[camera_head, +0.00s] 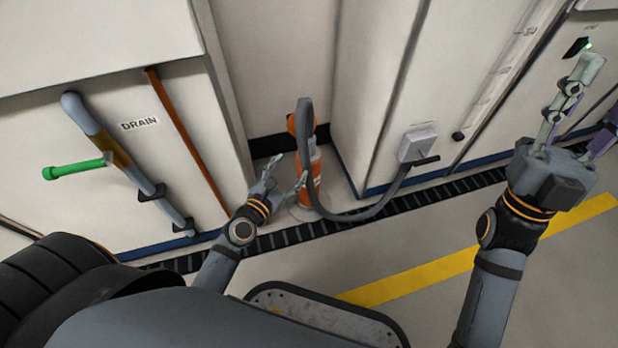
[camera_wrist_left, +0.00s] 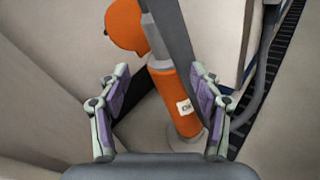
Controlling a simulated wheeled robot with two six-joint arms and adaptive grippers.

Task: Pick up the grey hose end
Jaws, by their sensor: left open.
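The grey hose (camera_head: 345,216) runs from a white wall box, loops low over the floor grate and rises to an upright orange stand (camera_head: 311,165). Its upper end (camera_head: 304,112) stands at the top of the stand. In the left wrist view the hose (camera_wrist_left: 176,38) passes in front of the stand (camera_wrist_left: 176,98). My left gripper (camera_head: 288,173) is open and empty beside the stand. In the left wrist view its fingers (camera_wrist_left: 160,73) sit either side of the stand and hose, apparently not closed on either. My right gripper (camera_head: 600,88) is open and empty at the upper right.
The white wall box (camera_head: 416,144) and a cabinet stand right of the stand. A drain pipe (camera_head: 105,138) with a green handle (camera_head: 76,168) is on the left wall, beside an orange strip (camera_head: 186,135). A black floor grate (camera_head: 330,226) runs along the walls. Open floor lies in front.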

